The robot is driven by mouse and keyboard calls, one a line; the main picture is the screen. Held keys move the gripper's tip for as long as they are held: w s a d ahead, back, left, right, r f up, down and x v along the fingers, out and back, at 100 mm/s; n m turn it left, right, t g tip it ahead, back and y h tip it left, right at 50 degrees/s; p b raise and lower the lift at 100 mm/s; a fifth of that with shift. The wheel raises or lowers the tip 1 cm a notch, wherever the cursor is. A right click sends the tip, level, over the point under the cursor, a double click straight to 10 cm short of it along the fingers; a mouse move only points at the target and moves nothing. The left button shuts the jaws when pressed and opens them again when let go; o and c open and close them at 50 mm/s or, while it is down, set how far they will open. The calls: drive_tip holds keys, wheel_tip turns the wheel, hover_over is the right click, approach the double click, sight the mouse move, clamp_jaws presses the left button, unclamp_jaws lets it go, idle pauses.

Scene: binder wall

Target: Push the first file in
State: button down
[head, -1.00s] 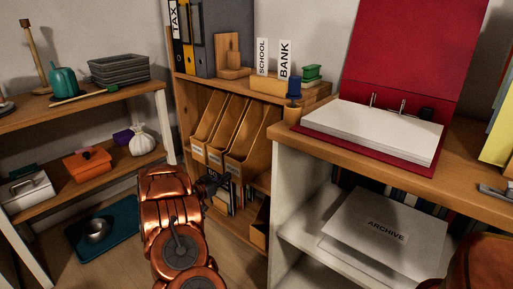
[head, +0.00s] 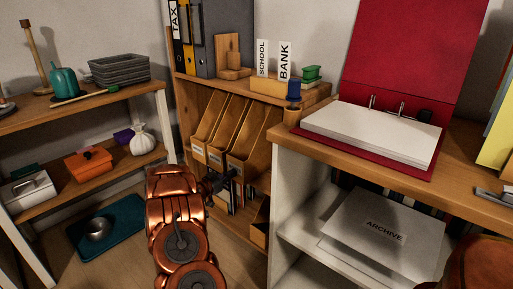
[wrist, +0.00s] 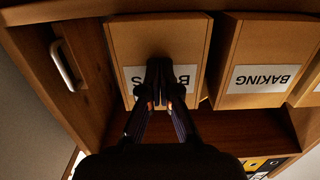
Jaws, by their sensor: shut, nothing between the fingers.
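A row of tan cardboard file boxes stands in the wooden shelf, left of the white shelf unit in the head view. My gripper (wrist: 160,75) is shut and empty. In the wrist view, which shows the labels upside down, its fingertips are at the front of one file box (wrist: 125,38) and cover most of its label. I cannot tell whether they press on it. Beside it is a file box labelled BAKING (wrist: 270,98). In the head view my gripper (head: 217,183) is low before the right-hand file box (head: 256,145); the left file box (head: 208,118) is farther off.
The wooden shelf's side wall (wrist: 25,50) with a metal handle (wrist: 66,66) is close beside the boxes. A left shelf holds an orange box (head: 88,163).

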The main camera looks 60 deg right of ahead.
drive_tip(key=shift+s+d+p, duration=0.2)
drive_tip(key=shift+d+p, duration=0.15)
drive_tip(key=shift+d, duration=0.25)
drive_tip(key=shift+s+d+p, duration=0.2)
drive_tip(key=shift+d+p, duration=0.15)
drive_tip(key=shift+d, duration=0.3)
drive_tip(key=shift+p+x, duration=0.45)
drive_tip(key=shift+x, duration=0.55)
drive_tip(key=shift+w+a, duration=0.1)
drive_tip(key=shift+a, duration=0.05)
drive_tip(key=v, duration=0.4)
drive_tip(key=shift+a+p, duration=0.3)
drive_tip(key=shift+a, duration=0.1)
wheel_tip(320, 180, up, 10)
drive_tip(key=p, duration=0.7)
hover_over(238, 170)
drive_tip(key=w+a, duration=0.2)
drive_tip(key=shift+w+a, duration=0.2)
